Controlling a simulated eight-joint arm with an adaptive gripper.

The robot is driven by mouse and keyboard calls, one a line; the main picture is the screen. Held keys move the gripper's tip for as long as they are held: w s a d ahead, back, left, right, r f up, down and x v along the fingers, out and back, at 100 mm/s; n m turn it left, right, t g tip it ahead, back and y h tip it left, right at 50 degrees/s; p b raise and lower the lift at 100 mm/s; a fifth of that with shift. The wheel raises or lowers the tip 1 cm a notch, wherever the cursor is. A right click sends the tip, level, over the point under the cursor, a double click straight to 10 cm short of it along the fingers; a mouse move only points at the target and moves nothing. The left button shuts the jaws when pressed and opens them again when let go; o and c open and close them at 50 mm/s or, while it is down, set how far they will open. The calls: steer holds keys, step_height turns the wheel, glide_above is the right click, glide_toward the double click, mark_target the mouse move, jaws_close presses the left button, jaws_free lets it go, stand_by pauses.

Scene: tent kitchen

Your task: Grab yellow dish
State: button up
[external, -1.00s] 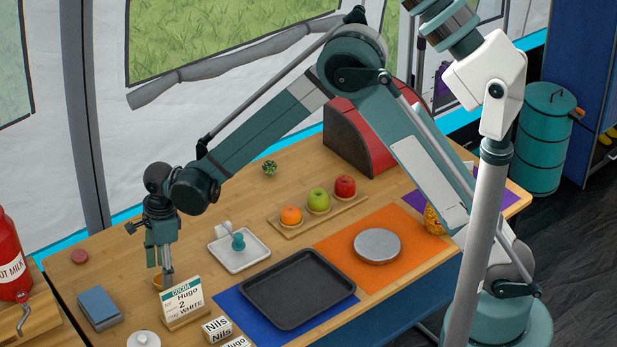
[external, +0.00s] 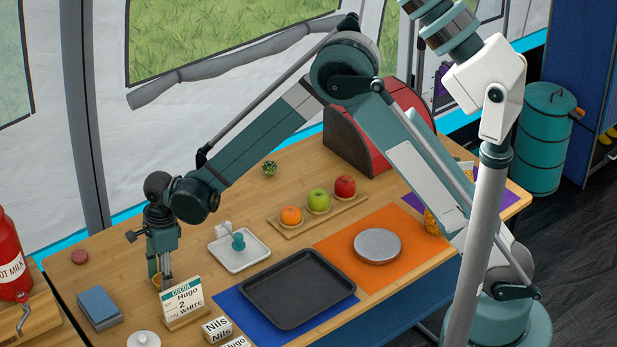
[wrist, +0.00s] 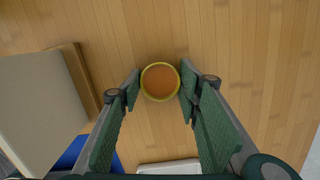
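The yellow dish is a small round bowl with a yellow rim and orange-brown inside. It sits on the wooden table in the wrist view (wrist: 160,88). In the external view only a sliver of the dish (external: 156,282) shows, behind the order card and my fingers. My gripper (wrist: 160,76) points down with its fingers spread, one on each side of the dish. It also shows low over the table in the external view (external: 159,279). The fingertips are close to the rim; I cannot tell whether they touch it.
A Cocoa order card (external: 183,302) stands just in front of the gripper. Name blocks (external: 217,329), a blue box (external: 99,309) and a white lid (external: 144,340) are near. A white tray (external: 240,262) and black baking tray (external: 298,289) lie to the right. Table behind is clear.

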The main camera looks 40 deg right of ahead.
steer(key=c, duration=0.4)
step_height(320, 180, up, 10)
steer(key=p, duration=0.2)
stand_by(0.4)
